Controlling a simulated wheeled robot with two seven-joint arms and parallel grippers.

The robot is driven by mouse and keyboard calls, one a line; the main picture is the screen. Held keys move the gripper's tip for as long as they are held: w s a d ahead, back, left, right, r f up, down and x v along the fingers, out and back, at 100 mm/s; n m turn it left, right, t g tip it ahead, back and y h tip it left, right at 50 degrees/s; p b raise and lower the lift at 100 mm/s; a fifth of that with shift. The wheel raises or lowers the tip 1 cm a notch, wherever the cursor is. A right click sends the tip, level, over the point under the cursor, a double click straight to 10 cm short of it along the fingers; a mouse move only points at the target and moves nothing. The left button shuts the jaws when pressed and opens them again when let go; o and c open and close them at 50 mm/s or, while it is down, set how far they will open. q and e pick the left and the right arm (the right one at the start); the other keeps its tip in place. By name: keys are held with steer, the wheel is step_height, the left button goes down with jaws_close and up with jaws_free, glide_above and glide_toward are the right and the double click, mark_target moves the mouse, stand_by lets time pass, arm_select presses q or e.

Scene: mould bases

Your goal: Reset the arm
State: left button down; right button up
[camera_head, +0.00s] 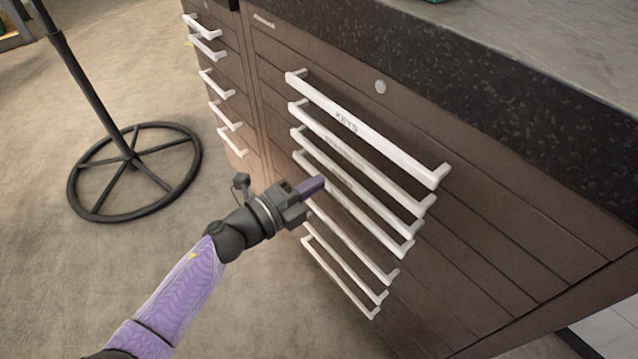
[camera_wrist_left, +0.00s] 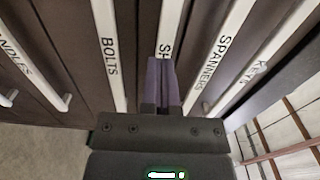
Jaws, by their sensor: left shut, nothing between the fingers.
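My left gripper (camera_head: 311,187) is shut and empty in the head view, in front of the white drawer handles of a brown cabinet (camera_head: 483,249). Its purple fingers overlap the middle handles in the picture; I cannot tell whether they touch. In the left wrist view the shut fingers (camera_wrist_left: 163,84) cover part of a handle whose label starts with "SH". My purple left arm comes in from the lower left. My right gripper is not in view.
The "KEYS" handle (camera_head: 370,130) is the top one in the right column. More handles (camera_head: 216,83) stand on the left column. A dark countertop (camera_head: 480,60) overhangs the drawers. A black wheel-shaped stand base (camera_head: 134,172) sits on the open floor at left.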

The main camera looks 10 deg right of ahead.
arm_select(q)
steer(key=p+v, duration=0.3)
steer(key=v, duration=0.9)
steer(key=s+a+f+n+t+y+p, duration=0.1)
steer(key=s+a+f+n+y+p, duration=0.25)
steer(key=a+f+n+y, duration=0.35)
steer(key=s+a+f+n+t+y+p, duration=0.1)
steer(key=s+a+f+n+y+p, duration=0.1)
steer(key=s+a+f+n+y, duration=0.45)
steer(key=s+a+f+n+g+y+p, duration=0.1)
steer(key=s+f+n+g, duration=0.2)
steer(key=s, duration=0.8)
steer(key=s+a+f+n+g+y+p, duration=0.1)
steer(key=s+f+n+g, duration=0.2)
steer(key=s+n, duration=0.3)
steer(key=s+a+f+n+g+y+p, duration=0.1)
steer(key=s+f+n+g, duration=0.3)
steer(key=s, duration=1.2)
steer(key=shift+s+n+g+p, duration=0.35)
steer(key=shift+n+g+p, duration=0.1)
steer(key=shift+g, duration=0.35)
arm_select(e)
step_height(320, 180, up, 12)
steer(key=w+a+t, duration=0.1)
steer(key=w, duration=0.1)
